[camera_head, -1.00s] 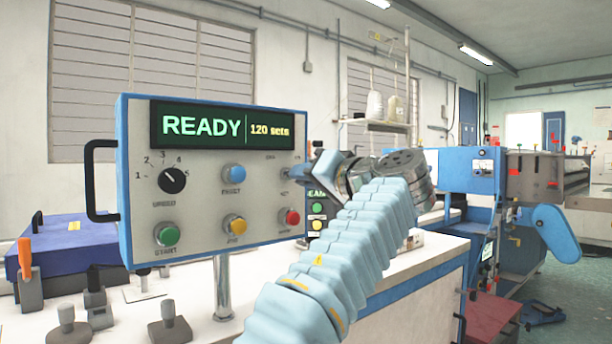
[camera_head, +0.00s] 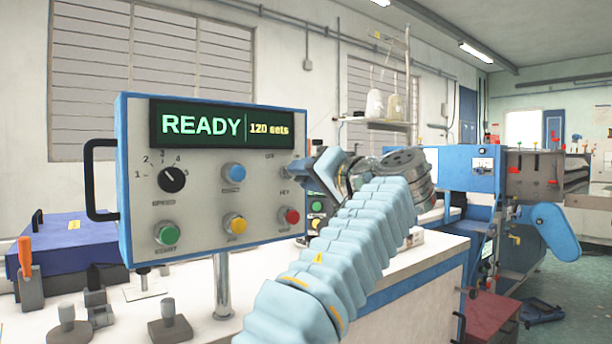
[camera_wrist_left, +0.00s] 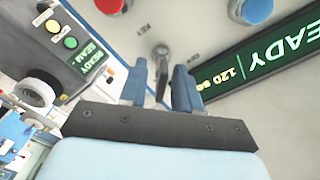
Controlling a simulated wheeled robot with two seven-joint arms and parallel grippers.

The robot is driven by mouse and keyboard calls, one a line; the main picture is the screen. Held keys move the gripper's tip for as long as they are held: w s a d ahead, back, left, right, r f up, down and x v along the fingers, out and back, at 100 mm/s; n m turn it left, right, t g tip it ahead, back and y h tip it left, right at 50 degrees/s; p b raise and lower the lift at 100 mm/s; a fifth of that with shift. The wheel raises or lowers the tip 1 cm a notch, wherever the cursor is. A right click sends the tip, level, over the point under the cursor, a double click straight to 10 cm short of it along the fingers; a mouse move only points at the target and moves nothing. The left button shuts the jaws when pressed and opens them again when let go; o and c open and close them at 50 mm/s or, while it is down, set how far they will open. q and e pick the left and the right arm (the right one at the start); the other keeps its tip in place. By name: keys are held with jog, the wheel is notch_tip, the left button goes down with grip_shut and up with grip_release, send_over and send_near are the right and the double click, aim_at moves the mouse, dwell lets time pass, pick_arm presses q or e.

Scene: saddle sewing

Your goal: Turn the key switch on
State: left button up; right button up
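The control panel (camera_head: 205,218) is a grey box with a blue frame, and its screen (camera_head: 222,126) reads READY and 120 sets. The key switch (camera_wrist_left: 161,52) is in the wrist view, with a dark key standing out from the panel face. My left gripper (camera_head: 308,170) is at the panel's right edge, by the KEY label. In the wrist view its two blue fingers (camera_wrist_left: 160,82) stand on either side of the key, with a narrow gap on each side. In the head view the gripper hides the key. My right gripper is not in view.
The panel carries a speed knob (camera_head: 172,180), a green START button (camera_head: 167,233), and blue (camera_head: 233,173), yellow (camera_head: 235,224) and red (camera_head: 289,216) buttons. The red button is close below the gripper. A second small button box (camera_wrist_left: 62,40) stands beyond the panel's right edge.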

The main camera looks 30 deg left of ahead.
pick_arm(q)
jog(key=b+v, duration=0.1)
jog(key=v, duration=1.2)
jog(key=shift+s+d, duration=0.15)
jog(key=shift+d, duration=0.2)
